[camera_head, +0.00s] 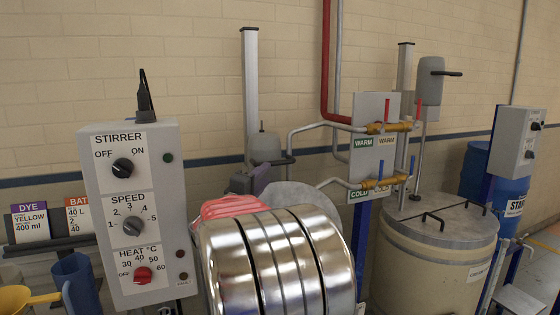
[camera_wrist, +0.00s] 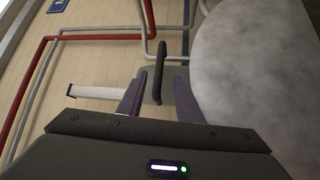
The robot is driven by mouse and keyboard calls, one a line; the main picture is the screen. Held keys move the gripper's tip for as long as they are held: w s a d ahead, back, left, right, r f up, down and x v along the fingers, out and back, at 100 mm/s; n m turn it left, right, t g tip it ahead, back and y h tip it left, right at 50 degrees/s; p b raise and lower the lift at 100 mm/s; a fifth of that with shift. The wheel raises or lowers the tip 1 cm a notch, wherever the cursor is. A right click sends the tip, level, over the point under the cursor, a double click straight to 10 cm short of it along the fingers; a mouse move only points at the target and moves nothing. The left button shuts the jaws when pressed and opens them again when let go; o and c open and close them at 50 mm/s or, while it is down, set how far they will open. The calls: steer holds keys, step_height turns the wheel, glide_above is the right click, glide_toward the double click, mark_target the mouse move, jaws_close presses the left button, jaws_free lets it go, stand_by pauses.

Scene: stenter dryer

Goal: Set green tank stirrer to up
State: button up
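A grey stirrer motor head (camera_head: 265,147) sits low on a pale upright post (camera_head: 251,85), with a dark handle (camera_head: 289,158) on its right. No green shows on this tank, so I cannot confirm its colour. In the wrist view the dark handle (camera_wrist: 160,73) stands between the two purple fingers of my gripper (camera_wrist: 158,85). The fingers are apart, with gaps beside the handle; contact does not show. In the head view my gripper (camera_head: 252,180) is just below the motor head, partly hidden by my arm. A pale round surface (camera_wrist: 260,75) lies right of the fingers.
A control box (camera_head: 135,215) with STIRRER, SPEED and HEAT knobs stands at left. Red and grey pipes with valves (camera_head: 383,128) rise right of the post. A second lidded tank (camera_head: 430,250) has its stirrer head (camera_head: 431,80) high on another post (camera_head: 404,70).

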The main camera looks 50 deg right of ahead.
steer(key=shift+d, duration=0.1)
steer(key=x, duration=1.3)
steer(key=shift+d, duration=0.3)
steer(key=shift+c, duration=0.4)
steer(key=shift+r, duration=0.1)
jaws_close()
steer(key=shift+a+r, duration=0.15)
steer(key=shift+r, duration=0.05)
